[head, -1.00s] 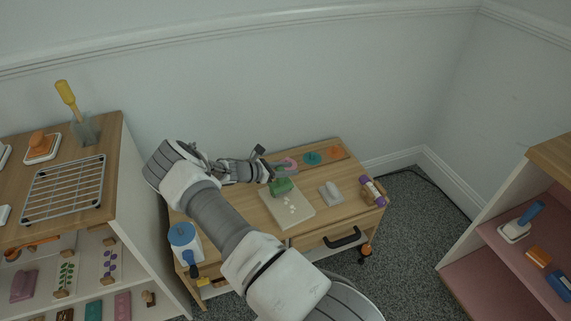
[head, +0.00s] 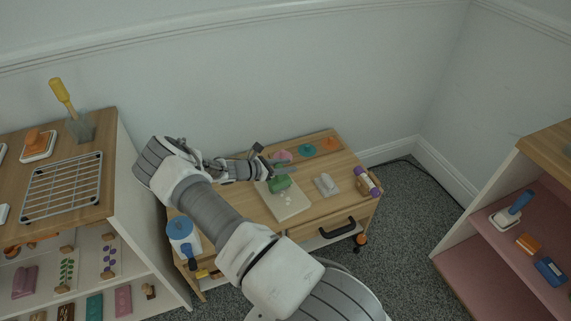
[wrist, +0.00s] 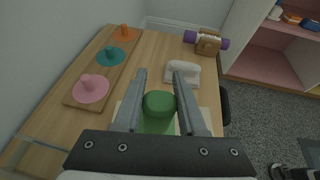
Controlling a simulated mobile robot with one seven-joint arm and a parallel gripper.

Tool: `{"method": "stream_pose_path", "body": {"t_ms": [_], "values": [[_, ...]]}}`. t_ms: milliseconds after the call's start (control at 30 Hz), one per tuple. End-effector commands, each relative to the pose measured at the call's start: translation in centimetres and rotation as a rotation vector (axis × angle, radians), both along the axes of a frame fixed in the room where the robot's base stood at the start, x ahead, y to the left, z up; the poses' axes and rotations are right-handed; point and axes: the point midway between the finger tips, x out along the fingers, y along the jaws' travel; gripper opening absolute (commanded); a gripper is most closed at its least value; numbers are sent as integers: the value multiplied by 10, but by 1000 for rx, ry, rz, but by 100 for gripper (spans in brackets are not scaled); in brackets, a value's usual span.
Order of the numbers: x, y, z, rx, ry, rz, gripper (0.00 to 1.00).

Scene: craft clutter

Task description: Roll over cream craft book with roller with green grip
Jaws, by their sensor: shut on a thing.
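The cream craft book (head: 290,206) lies flat on the wooden top of the small cart. A green cylinder (head: 279,184), which looks like the roller's green grip, is over the book's far left part. In the wrist view the green grip (wrist: 159,104) sits between the two fingers of my gripper (wrist: 160,88), which is shut on it. My gripper (head: 268,168) comes in from the left in the head view. The book's pale edge (wrist: 121,112) shows beside the fingers in the wrist view. The roller's working end is hidden, so I cannot tell whether it touches the book.
A white-handled block (wrist: 182,73) stands right of the book. A brown holder with a purple roll (wrist: 207,42) is at the cart's right end. A board (wrist: 74,94) with pink, teal and orange knobbed discs lies along the wall. A blue-topped jar (head: 180,230) stands at front left.

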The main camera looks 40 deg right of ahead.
Motion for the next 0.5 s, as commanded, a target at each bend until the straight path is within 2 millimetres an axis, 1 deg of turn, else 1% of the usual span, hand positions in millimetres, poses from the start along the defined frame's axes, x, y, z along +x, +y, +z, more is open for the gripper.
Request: {"method": "stream_pose_path", "body": {"t_ms": [167, 500], "values": [[-2, 1, 0, 1, 1, 0, 0], [-21, 2, 0, 1, 1, 0, 0]]}}
